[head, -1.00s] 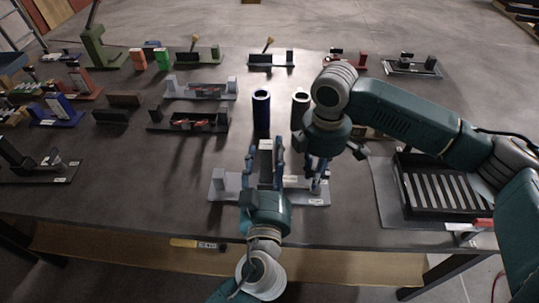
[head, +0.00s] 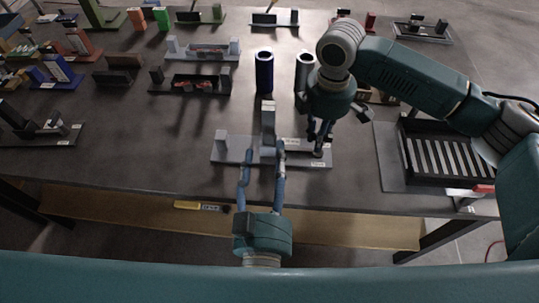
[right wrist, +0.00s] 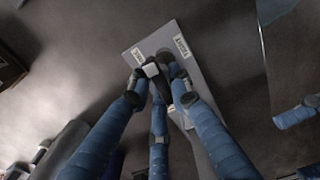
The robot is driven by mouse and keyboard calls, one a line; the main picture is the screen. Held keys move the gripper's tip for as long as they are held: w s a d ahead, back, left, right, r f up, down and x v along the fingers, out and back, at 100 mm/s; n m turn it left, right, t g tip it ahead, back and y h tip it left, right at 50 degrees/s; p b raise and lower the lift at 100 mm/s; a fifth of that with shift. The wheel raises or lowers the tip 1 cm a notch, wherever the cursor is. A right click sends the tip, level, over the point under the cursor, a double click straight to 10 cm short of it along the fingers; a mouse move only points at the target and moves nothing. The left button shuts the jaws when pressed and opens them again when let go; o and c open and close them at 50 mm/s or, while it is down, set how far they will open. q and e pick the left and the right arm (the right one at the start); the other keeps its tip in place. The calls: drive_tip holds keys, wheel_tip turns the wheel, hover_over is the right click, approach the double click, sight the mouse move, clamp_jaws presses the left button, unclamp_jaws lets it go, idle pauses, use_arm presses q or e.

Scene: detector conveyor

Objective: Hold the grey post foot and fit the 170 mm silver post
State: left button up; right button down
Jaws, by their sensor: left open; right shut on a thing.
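A grey plate (head: 235,153) with labels lies near the table's front edge. I cannot tell which part is the post foot. My left gripper (head: 263,150) is open and empty, its fingers apart at the plate's front edge. My right gripper (head: 318,146) is over the plate's right end. In the right wrist view its fingers close on a small dark part with a pale silver face (right wrist: 151,70), with the labelled plate (right wrist: 185,62) beyond. The fingers hide most of it; I cannot identify it as the post.
A dark blue tube (head: 264,75) and a grey tube (head: 305,72) stand behind the plate. A black slatted tray (head: 440,155) is at the right. Several small fixtures fill the left and back. The table between them and the plate is mostly clear.

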drive_tip(key=c, duration=1.5)
unclamp_jaws()
drive_tip(key=shift+r, duration=0.1)
